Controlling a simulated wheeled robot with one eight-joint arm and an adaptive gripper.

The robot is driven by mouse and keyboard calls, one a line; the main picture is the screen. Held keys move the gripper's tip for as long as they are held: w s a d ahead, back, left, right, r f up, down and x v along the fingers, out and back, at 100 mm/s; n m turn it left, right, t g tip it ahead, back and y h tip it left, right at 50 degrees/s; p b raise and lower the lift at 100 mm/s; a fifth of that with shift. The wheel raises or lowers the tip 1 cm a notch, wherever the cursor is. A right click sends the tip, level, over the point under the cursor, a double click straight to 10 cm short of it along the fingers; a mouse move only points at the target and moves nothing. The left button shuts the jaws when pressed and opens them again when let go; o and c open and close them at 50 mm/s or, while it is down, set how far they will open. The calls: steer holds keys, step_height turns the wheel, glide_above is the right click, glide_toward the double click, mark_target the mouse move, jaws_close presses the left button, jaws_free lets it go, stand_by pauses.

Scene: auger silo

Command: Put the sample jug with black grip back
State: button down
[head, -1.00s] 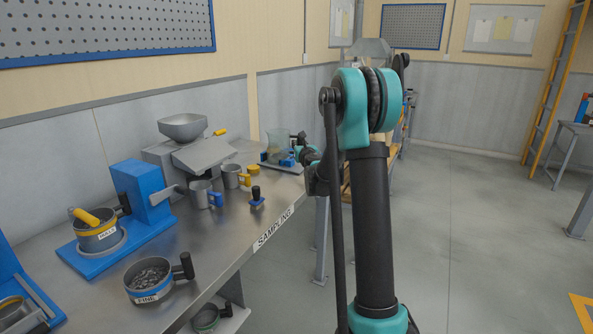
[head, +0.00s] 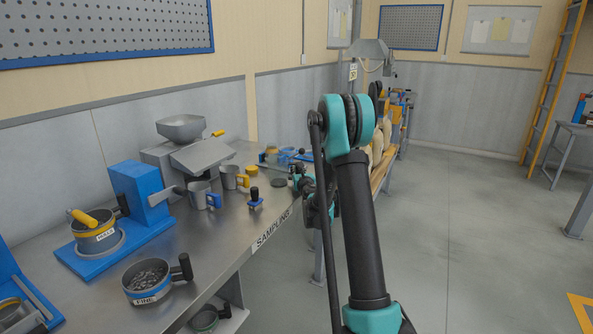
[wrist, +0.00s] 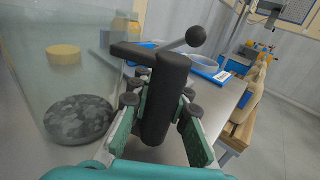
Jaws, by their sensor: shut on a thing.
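The sample jug (wrist: 80,75) is clear, with dark grey material (wrist: 80,120) in its bottom. It fills the left of the wrist view. Its upright black grip (wrist: 165,95) sits between the two fingers of my gripper (wrist: 160,115), which is shut on it. In the head view my gripper (head: 298,178) is over the front edge of the sampling bench, towards its far end. A dark disc (head: 278,183) beside it looks like the jug's contents; the clear walls hardly show there. I cannot tell whether the jug's base touches the bench.
The bench (head: 236,219) holds metal mugs (head: 199,194), a blue-handled stamp (head: 255,200), a yellow lid (head: 252,171) and sieve pans (head: 147,281). A blue tray (head: 290,156) lies behind my gripper. Pale sacks (head: 377,150) stand beyond.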

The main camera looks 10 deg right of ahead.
steer(key=shift+f, duration=0.1)
steer(key=c, duration=1.4)
jaws_free()
steer(key=shift+c, duration=0.2)
